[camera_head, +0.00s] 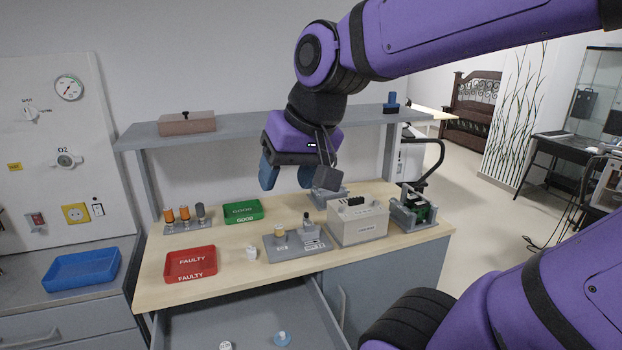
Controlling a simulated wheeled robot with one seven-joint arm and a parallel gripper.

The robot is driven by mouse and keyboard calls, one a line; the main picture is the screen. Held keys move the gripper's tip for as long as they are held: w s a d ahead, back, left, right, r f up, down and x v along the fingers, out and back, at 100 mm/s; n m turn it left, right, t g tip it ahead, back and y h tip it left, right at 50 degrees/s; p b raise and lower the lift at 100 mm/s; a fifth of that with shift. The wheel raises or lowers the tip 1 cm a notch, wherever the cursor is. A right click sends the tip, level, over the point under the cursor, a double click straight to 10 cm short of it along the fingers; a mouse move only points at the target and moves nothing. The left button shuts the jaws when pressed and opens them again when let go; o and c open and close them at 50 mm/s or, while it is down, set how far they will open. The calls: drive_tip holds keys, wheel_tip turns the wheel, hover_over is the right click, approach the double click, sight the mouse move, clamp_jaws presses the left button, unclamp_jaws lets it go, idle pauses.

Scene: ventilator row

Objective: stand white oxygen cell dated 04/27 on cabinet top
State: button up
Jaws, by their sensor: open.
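A small white cylinder (250,253) stands on the wooden top (232,281) between the red tray and the grey fixture. A white round piece (226,345) and a white-and-blue one (282,338) lie in the open drawer (205,331) below. Any of the white pieces could be an oxygen cell; I cannot read a date on them. My gripper (287,181) is open, pointing down above the back of the wooden top. It appears empty and apart from the cells.
Red FAULTY tray (190,263) and green GOOD tray (243,211) sit on the top. A grey fixture (297,245), a cream device (358,223) and a rack of orange and grey cylinders (184,218) also stand there. A shelf (240,132) spans behind my gripper.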

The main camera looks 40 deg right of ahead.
drive_tip(key=s+n, duration=0.2)
drive_tip(key=s, duration=0.1)
drive_tip(key=s+n+h, duration=0.1)
drive_tip(key=shift+s+d+r+t, duration=0.25)
drive_tip(key=shift+s+t, duration=0.05)
idle(1.0)
